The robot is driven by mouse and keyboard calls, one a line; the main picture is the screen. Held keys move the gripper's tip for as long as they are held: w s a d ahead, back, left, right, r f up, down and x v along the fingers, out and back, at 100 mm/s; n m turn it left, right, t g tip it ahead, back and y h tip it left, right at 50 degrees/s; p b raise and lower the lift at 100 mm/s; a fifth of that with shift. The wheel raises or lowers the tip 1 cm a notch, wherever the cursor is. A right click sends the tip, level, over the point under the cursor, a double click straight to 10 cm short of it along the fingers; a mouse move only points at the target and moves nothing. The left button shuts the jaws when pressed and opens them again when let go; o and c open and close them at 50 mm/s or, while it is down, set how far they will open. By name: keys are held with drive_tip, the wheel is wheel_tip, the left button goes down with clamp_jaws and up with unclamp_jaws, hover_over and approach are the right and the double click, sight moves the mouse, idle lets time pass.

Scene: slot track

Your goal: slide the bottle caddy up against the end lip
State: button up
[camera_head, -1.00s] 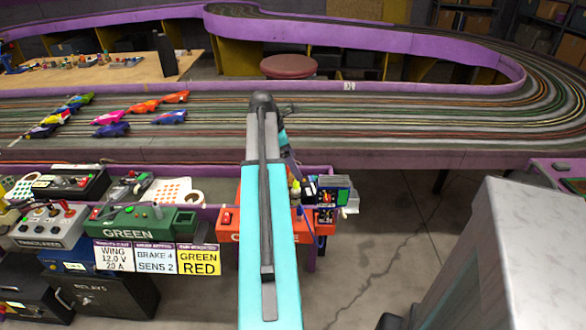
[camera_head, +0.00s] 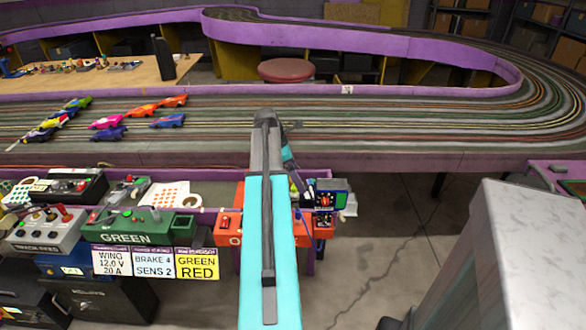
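I cannot make out the bottle caddy or the end lip for certain. A small bottle with a greenish-yellow tip (camera_head: 294,187) shows just right of my teal arm, above the orange box, and may belong to the caddy. The arm's lower part reaches down behind the upper link toward a cluster of small dark, blue and red parts (camera_head: 324,199). My gripper is somewhere in or behind this cluster; its fingers cannot be told apart, nor whether they touch anything.
An orange box (camera_head: 228,226) stands partly behind my arm. Left of it are a green control box (camera_head: 128,228), label cards (camera_head: 152,261) and a tape roll (camera_head: 189,202) on the purple-edged shelf (camera_head: 222,188). The slot track (camera_head: 400,131) lies beyond. A grey block (camera_head: 535,235) stands right.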

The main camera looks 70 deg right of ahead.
sight(308, 188)
drive_tip(key=shift+x, duration=4.6)
drive_tip(key=shift+c, duration=0.3)
drive_tip(key=c, duration=1)
drive_tip(key=shift+d+p, duration=0.15)
drive_tip(key=shift+p, duration=0.15)
drive_tip(key=shift+s+d+r, duration=0.1)
drive_tip(key=shift+d, duration=0.2)
drive_tip(key=shift+o, duration=0.2)
drive_tip(key=shift+s+d, duration=0.15)
drive_tip(key=shift+s, duration=0.1)
